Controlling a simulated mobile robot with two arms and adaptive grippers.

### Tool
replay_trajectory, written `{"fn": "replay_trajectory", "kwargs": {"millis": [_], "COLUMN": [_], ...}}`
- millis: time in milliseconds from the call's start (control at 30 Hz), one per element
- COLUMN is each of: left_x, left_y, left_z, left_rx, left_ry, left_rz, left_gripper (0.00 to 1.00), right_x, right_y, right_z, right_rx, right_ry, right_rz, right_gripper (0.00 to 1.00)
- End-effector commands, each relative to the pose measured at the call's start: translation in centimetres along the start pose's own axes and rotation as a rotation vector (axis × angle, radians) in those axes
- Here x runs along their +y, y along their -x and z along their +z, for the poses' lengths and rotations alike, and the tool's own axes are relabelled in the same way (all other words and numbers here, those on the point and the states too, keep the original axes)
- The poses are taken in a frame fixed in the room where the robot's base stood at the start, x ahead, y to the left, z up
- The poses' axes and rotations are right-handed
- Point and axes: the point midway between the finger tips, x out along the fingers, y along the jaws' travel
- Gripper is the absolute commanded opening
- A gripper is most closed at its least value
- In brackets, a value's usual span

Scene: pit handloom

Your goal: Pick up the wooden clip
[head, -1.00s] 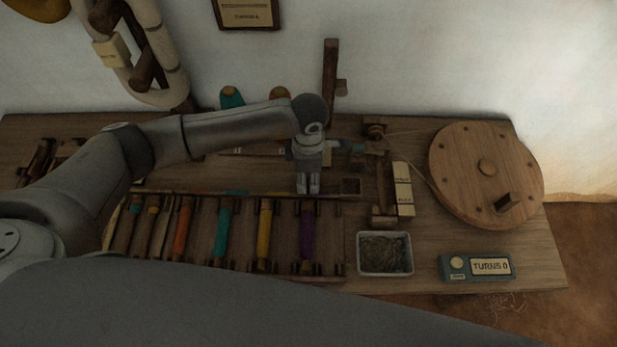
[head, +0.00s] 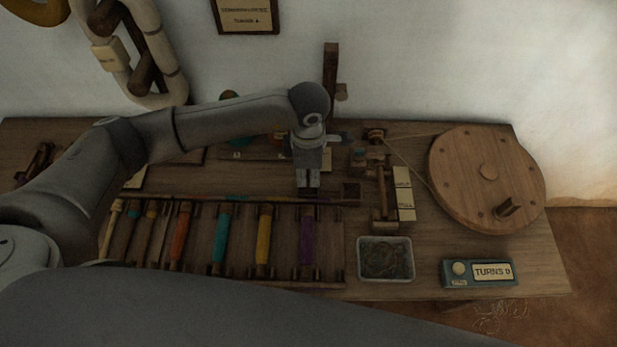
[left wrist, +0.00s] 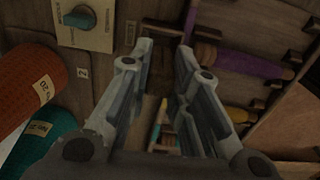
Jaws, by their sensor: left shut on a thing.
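My left gripper (head: 308,184) points down above the back rail of the bobbin rack (head: 335,240), near the rack's right end. In the left wrist view its two fingers (left wrist: 165,50) stand a small gap apart, shut on a small brown wooden piece (left wrist: 162,28) at their tips. I take this to be the wooden clip; the fingers hide most of it, and in the head view it is too small to make out. My right gripper is not in view.
The rack holds orange, teal, yellow and purple bobbins (head: 307,240). A grey tray (head: 385,275), a turns counter (head: 478,273) and a large wooden wheel (head: 487,160) stand to the right. An upright post (head: 330,85) rises behind the gripper. Orange (left wrist: 28,85) and teal cones lie close by.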

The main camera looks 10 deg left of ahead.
Motion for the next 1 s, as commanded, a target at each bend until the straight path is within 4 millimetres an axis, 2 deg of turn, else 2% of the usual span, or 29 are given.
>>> {"fn": "replay_trajectory", "kwargs": {"millis": [367, 700, 1000], "left_x": [-4.8, -10.2, -13.0], "left_y": [5.5, 7.8, 9.2], "left_z": [-0.9, -1.8, -2.3], "left_rx": [0.0, 0.0, 0.002], "left_ry": [-0.005, -0.005, -0.002], "left_rz": [-0.001, -0.003, -0.004], "left_gripper": [0.06, 0.06, 0.06], "right_x": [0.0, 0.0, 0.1], "right_y": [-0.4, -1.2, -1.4], "right_z": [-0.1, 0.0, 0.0], "right_rx": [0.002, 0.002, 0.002], "right_ry": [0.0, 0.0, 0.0], "right_rz": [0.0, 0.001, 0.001], "right_gripper": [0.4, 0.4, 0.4]}}
